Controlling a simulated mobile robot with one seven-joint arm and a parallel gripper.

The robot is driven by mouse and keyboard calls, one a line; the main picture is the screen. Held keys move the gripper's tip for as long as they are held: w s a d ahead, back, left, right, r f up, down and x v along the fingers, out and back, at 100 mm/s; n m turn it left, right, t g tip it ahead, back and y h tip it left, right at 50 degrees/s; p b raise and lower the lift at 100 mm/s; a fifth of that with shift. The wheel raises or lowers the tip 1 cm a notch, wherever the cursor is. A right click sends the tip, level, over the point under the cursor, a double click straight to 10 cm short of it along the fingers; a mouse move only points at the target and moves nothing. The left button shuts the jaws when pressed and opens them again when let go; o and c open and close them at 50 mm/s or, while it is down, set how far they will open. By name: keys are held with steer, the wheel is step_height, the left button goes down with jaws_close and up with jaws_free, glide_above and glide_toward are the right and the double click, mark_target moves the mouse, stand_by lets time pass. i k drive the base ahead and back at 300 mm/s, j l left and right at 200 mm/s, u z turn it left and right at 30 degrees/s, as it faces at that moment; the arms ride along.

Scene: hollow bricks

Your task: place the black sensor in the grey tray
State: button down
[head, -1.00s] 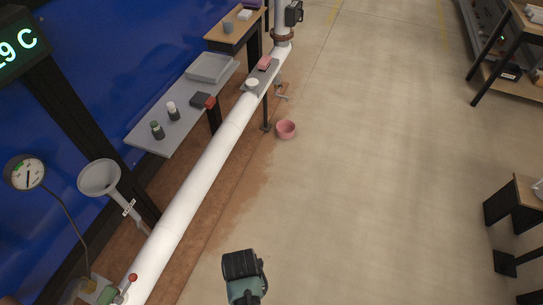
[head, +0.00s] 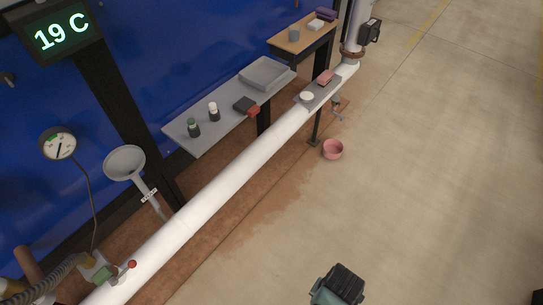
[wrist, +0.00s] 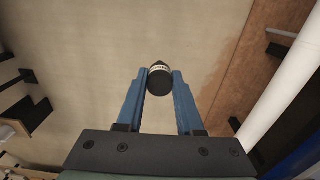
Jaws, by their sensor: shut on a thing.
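My gripper (wrist: 159,82) shows in the wrist view with its two blue fingers shut on the black sensor (wrist: 160,80). The sensor is a small black cylinder with a pale lettered band, held between the fingertips above the floor. The grey tray (head: 266,73) lies empty on the far end of the grey shelf in the head view, beyond the white pipe. Part of my arm shows at the bottom of the head view, well short of the shelf; the fingers and sensor cannot be made out there.
The white pipe (head: 225,173) runs in front. Floor to the right is clear.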

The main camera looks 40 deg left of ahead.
mark_target(265, 76)
steer(key=i+j, duration=0.2)
steer(key=i, duration=0.25)
steer(key=i+j, duration=0.25)
steer(key=i, duration=0.2)
steer(key=i+j, duration=0.2)
steer(key=i, duration=0.25)
steer(key=i+l+u, duration=0.15)
steer(key=i, duration=1.1)
steer(key=i+u, duration=0.1)
steer(key=u, duration=1.25)
